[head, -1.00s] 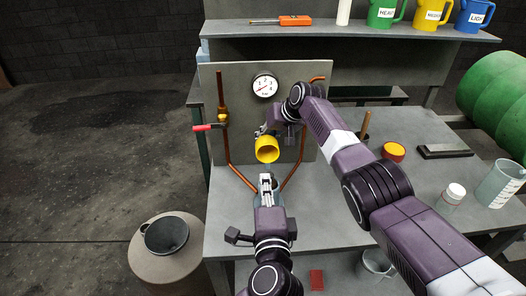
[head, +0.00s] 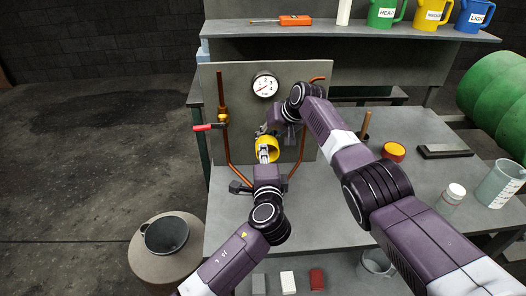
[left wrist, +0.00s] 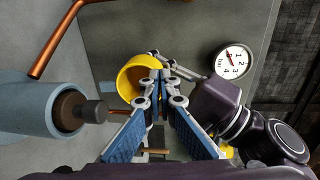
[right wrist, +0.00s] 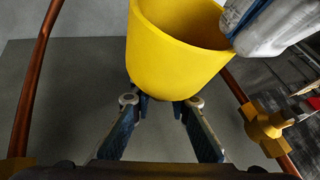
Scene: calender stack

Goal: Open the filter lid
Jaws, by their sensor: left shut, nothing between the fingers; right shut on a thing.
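A yellow cup-shaped piece (head: 273,146), which looks like the filter lid, is held in front of the grey panel with its open mouth showing. It also shows in the left wrist view (left wrist: 133,80) and large in the right wrist view (right wrist: 180,40). My right gripper (right wrist: 160,98) is shut on it from behind. My left gripper (head: 264,150) is shut and empty; its tips are at the cup's rim, and whether they touch is unclear. In the left wrist view, a blue-grey cylinder (left wrist: 30,105) with a brown core (left wrist: 70,110) lies left of the cup.
The grey panel (head: 305,80) carries a pressure gauge (head: 265,86), copper pipes and a red-handled valve (head: 208,127). On the bench to the right are a red-and-orange round container (head: 393,152), a dark block (head: 446,150) and jars. Small blocks (head: 288,282) lie at the front edge.

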